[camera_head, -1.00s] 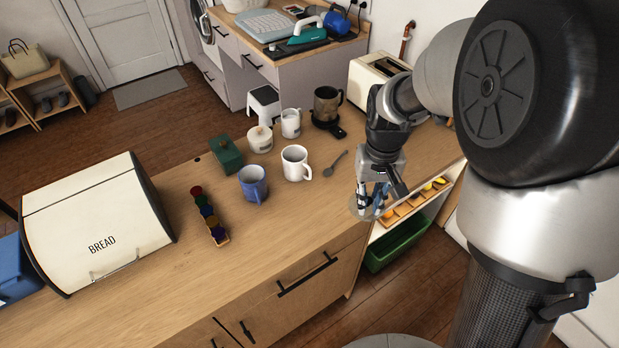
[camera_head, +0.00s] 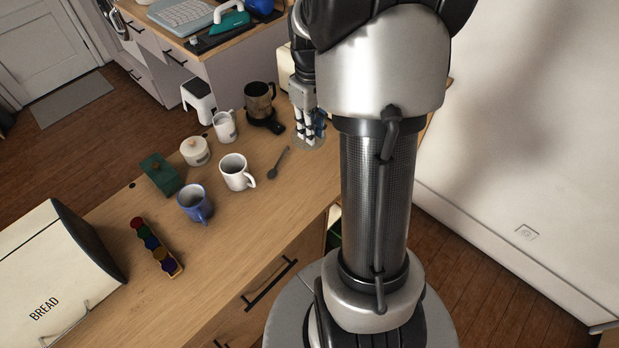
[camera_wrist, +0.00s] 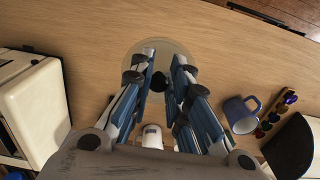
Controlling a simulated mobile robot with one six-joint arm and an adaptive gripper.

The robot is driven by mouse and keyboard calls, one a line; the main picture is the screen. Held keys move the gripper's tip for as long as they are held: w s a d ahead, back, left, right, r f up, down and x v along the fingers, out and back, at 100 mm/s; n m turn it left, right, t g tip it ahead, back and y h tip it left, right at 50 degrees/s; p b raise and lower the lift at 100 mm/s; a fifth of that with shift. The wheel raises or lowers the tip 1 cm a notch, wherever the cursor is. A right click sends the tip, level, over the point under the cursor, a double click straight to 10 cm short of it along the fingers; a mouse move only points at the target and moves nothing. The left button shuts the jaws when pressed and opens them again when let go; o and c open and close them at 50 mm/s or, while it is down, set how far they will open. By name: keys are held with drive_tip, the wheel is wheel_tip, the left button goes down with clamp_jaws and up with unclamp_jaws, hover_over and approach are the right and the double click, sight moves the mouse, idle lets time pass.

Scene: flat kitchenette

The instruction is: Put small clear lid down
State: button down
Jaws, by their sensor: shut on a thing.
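The small clear lid (camera_wrist: 160,50) is a see-through disc with a black knob (camera_wrist: 158,82). In the wrist view it lies between my gripper's fingers (camera_wrist: 172,75), which are shut on the knob. In the head view my gripper (camera_head: 311,132) points down over the right part of the wooden counter, and the lid (camera_head: 312,143) shows faintly at its fingertips. The lid looks close to the counter top. I cannot tell whether it touches the wood. My arm hides part of the counter to the right.
A cream toaster (camera_wrist: 35,115) is at the left in the wrist view. Bare wood (camera_wrist: 100,60) surrounds the lid.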

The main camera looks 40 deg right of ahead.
wheel_tip(320, 180, down, 19)
drive_tip(key=b, duration=0.4)
drive_tip(key=shift+w+b, duration=0.1)
drive_tip(key=shift+b, duration=0.2)
drive_tip(key=shift+f, duration=0.1)
drive_tip(key=shift+f, duration=0.15)
drive_tip(key=c, duration=1.5)
unclamp_jaws()
drive_tip(key=shift+c, duration=0.2)
